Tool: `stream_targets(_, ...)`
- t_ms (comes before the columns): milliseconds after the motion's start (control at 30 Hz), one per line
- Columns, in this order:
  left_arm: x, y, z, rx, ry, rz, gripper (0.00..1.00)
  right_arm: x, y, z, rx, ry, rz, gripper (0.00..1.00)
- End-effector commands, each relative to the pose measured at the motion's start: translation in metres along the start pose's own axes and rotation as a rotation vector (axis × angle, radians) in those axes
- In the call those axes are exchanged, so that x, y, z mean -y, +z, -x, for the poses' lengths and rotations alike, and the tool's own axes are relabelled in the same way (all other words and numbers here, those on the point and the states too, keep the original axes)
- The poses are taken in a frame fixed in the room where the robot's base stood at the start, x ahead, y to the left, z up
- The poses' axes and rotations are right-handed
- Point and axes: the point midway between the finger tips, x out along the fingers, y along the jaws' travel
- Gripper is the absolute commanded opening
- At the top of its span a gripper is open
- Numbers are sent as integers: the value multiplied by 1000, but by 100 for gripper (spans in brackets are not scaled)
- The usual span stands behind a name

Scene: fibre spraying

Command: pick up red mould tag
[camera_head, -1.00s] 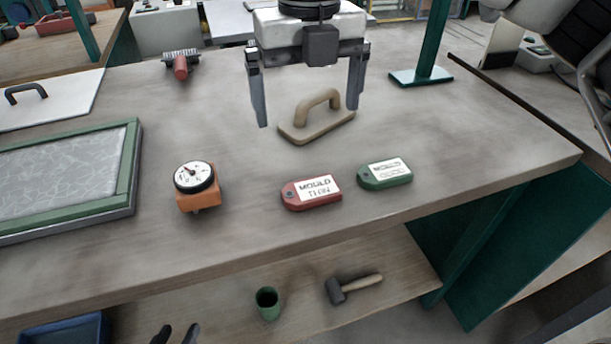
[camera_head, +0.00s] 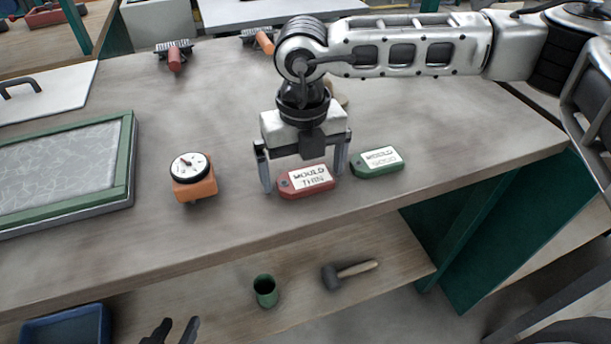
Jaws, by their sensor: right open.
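The red mould tag (camera_head: 306,181), with a white label reading "MOULD THIN", lies flat on the workbench (camera_head: 235,228) near its front edge. My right gripper (camera_head: 304,180) points down over the tag. Its jaws are open, with one finger by the tag's left end and the other by its right end. I cannot tell whether the fingers touch it. My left gripper (camera_head: 172,331) shows only as dark tips at the bottom edge, below the bench.
A green mould tag (camera_head: 376,162) lies close on the right. An orange-based dial gauge (camera_head: 193,178) stands to the left, by a green-framed panel (camera_head: 122,170). A mallet (camera_head: 348,273) and green cup (camera_head: 265,290) are on the lower shelf. My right arm mostly hides a tan-handled float.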

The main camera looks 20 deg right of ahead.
Motion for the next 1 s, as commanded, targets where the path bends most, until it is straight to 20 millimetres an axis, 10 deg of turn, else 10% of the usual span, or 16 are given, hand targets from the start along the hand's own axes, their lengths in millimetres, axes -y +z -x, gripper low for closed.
stream_targets(200,0,0,0,1,0,-1,36,0,0,-1,0,0,0,100)
stream_targets(367,0,1,0,2,1,-2,36,0,0,-1,1,0,0,60)
stream_targets(1000,0,4,1,6,2,1,36,-1,0,34,6,1,2,59)
